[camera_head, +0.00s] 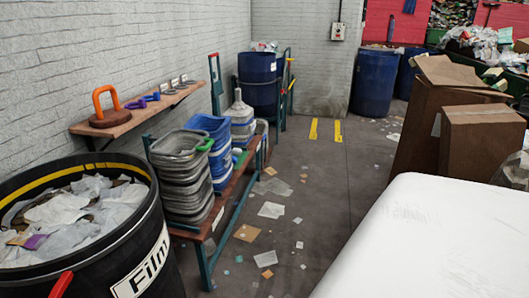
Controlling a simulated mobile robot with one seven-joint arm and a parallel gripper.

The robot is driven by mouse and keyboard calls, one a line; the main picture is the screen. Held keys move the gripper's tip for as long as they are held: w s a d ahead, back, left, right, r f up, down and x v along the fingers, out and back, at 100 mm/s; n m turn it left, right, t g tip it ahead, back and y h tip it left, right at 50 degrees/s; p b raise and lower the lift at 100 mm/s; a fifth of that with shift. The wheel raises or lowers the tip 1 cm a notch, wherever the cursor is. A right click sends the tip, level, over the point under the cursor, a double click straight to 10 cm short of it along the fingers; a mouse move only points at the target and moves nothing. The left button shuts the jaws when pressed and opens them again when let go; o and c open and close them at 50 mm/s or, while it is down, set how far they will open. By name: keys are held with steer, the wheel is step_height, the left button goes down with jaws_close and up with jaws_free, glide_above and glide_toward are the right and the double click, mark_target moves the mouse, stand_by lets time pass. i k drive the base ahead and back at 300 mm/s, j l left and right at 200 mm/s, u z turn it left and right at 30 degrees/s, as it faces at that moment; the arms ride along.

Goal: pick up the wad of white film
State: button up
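A black barrel (168,232) with a yellow band inside its rim and a "Film" label stands at the lower left. It is full of crumpled white and greyish film (62,208), with a few brown and purple scraps among it. I cannot pick out one separate wad of white film from this heap. My gripper is not in view.
Stacked grey tubs (182,178) and blue tubs (212,150) stand on a low bench (213,222) beside the barrel. A wall shelf (130,116) holds an orange-handled tool (107,105). Cardboard boxes (478,145) stand at the right. Flat scraps (271,210) litter the otherwise open floor.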

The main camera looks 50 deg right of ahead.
mark_target(236, 151)
steer(key=z, duration=1.4)
steer(key=i+l+z, duration=0.3)
steer(key=i, duration=0.6)
steer(key=i+z, duration=0.3)
steer(key=i, duration=1.9)
steer(key=i+u, duration=0.3)
steer(key=i, duration=0.25)
steer(key=i+l+u, duration=0.35)
steer(key=i, duration=0.2)
steer(key=i+u, duration=0.15)
steer(key=i, duration=0.25)
steer(key=i+l+u, duration=0.2)
steer(key=i, duration=0.15)
steer(key=i+l+u, duration=0.15)
steer(key=i, duration=0.25)
